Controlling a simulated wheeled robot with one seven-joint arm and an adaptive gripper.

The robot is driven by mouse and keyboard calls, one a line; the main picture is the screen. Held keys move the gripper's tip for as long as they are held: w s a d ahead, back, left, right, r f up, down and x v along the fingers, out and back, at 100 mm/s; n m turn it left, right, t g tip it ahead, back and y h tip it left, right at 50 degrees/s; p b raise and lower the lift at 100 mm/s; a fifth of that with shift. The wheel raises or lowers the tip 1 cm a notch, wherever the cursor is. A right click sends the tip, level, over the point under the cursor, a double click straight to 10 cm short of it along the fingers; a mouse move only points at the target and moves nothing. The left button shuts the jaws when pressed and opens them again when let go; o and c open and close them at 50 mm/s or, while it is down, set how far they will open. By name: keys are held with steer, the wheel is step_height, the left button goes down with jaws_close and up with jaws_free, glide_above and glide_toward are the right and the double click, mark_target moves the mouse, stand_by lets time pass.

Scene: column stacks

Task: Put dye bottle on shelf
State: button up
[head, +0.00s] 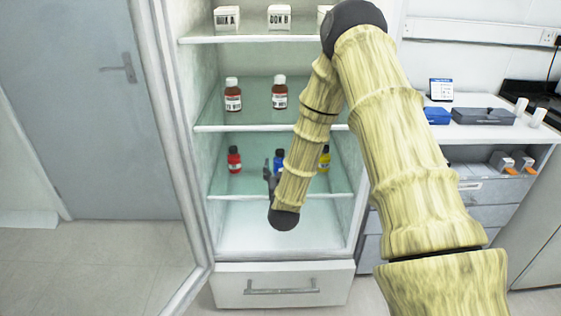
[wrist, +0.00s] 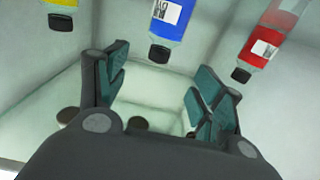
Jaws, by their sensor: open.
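Three dye bottles stand upright on the lower glass shelf (head: 225,187) of an open cabinet: red (head: 234,160), blue (head: 279,158) and yellow (head: 324,160). My gripper (head: 268,172) is in front of that shelf, close to the blue bottle, which my arm partly hides. The wrist view is upside down, with caps pointing down. There my gripper (wrist: 160,85) is open and empty. The blue bottle (wrist: 172,22) shows beyond and between the fingers, apart from them. The red bottle (wrist: 268,40) is at the right and the yellow bottle (wrist: 62,4) is cut off at the upper left.
Two brown labelled bottles (head: 233,98) stand on the shelf above, with white boxes (head: 227,18) on the top shelf. The cabinet floor (head: 240,230) is clear. A counter (head: 520,132) with blue and grey boxes is at the right. A door (head: 70,90) is at the left.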

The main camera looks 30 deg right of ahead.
steer(key=shift+v, duration=1.4)
